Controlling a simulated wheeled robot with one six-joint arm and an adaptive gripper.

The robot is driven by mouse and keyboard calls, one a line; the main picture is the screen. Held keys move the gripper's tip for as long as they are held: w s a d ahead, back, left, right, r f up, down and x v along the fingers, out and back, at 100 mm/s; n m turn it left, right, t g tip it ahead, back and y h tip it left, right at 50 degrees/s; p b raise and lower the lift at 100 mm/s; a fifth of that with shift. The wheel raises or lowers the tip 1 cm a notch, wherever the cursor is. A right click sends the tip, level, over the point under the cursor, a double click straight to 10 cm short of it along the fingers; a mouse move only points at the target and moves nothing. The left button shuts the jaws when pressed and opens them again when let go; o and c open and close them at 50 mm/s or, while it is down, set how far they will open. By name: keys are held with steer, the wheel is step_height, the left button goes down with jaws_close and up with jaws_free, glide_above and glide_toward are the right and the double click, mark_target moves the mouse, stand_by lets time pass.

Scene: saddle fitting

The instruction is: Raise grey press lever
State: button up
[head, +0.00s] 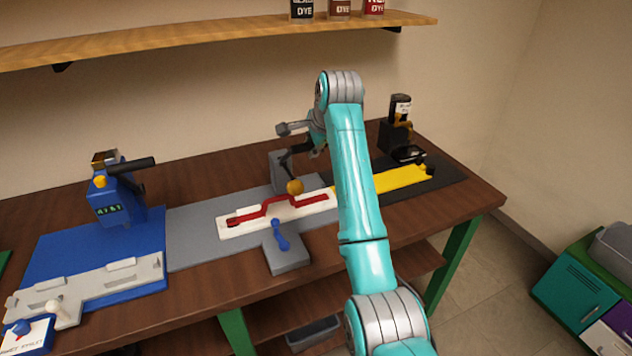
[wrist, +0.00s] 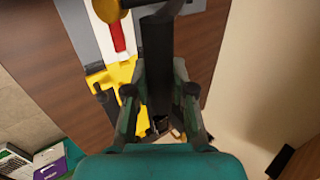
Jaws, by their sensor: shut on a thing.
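The grey press (head: 277,170) stands at the back middle of the bench, partly hidden behind my arm. A round brass-coloured part (head: 295,187) shows at its front, above the white fixture (head: 232,229) with its red strap (head: 277,202). My gripper (head: 288,161) is at the press, small and dark in the head view. In the wrist view my gripper (wrist: 159,92) is shut on a dark bar, which looks like the press lever (wrist: 157,50). The bar runs between both fingers, close to the brass part (wrist: 112,9). The lever's pivot is hidden.
A blue press (head: 117,200) with a black handle stands at the left. A black stand (head: 396,137) and a yellow piece (head: 400,179) are at the right. A blue toggle (head: 281,236) sits at the bench's front edge. A shelf (head: 200,32) with bottles runs above.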

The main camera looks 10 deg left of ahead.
steer(key=shift+o, duration=0.3)
steer(key=shift+w+a+r, duration=0.35)
steer(key=shift+w+r, duration=0.1)
steer(key=shift+r, duration=0.15)
steer(key=shift+w+a+r, duration=0.3)
steer(key=shift+w+r, duration=0.1)
steer(key=shift+r, duration=0.15)
steer(key=shift+o, duration=0.6)
steer(key=shift+w+r, duration=0.1)
steer(key=shift+r, duration=0.1)
steer(key=o, duration=0.7)
steer(key=shift+v, duration=2.8)
steer(key=shift+s+d, duration=0.1)
steer(key=shift+s, duration=0.1)
